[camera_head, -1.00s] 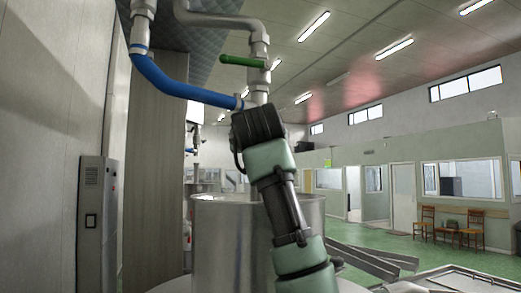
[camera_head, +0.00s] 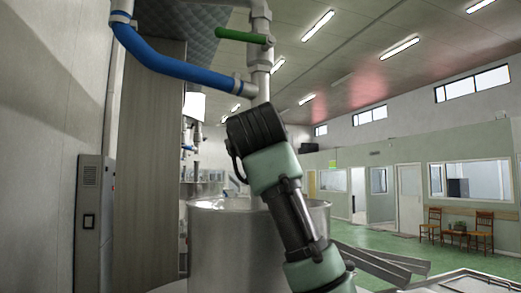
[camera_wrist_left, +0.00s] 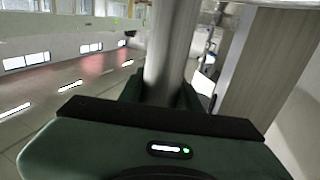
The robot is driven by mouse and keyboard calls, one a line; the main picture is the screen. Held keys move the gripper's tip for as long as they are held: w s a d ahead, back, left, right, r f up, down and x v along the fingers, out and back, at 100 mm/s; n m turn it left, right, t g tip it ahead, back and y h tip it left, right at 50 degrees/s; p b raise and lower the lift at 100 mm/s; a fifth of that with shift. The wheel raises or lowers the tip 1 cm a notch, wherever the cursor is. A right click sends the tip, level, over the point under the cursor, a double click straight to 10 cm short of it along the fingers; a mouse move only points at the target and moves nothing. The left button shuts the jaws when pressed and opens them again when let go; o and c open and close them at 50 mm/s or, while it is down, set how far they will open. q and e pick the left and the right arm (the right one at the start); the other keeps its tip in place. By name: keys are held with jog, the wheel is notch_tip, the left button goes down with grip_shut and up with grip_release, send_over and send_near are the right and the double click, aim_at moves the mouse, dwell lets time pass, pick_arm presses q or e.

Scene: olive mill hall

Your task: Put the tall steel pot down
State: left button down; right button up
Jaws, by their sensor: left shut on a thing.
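My right gripper is in neither view.
A blue pipe (camera_head: 180,66) and a pipe with a green handle (camera_head: 240,36) hang above the vessel. A grey cabinet (camera_head: 93,210) stands at the left wall. Metal beams (camera_head: 385,265) lie at the right. Green floor (camera_head: 365,235) and two wooden chairs (camera_head: 484,230) are farther back.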

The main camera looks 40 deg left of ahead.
pick_arm(q)
jog(key=shift+w+a+f, duration=0.15)
jog(key=shift+w+a, duration=0.05)
jog(key=shift+w, duration=0.2)
jog(key=shift+w+a+f, duration=0.15)
jog(key=shift+w+a, duration=0.05)
jog(key=shift+w, duration=0.2)
jog(key=c, duration=1.1)
grip_release()
jog(key=shift+s+d+f, duration=0.1)
jog(key=shift+s, duration=0.05)
jog(key=shift+o, duration=0.5)
jog(key=shift+s+d+r, duration=0.3)
jog(key=shift+s, duration=0.3)
jog(key=b+v, duration=0.4)
jog(key=v, duration=0.7)
jog(key=shift+s+d, duration=0.15)
jog(key=shift+d, duration=0.1)
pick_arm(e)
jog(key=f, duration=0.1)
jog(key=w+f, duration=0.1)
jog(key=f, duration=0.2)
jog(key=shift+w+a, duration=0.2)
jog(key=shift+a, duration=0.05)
pick_arm(q)
jog(key=shift+f, duration=0.1)
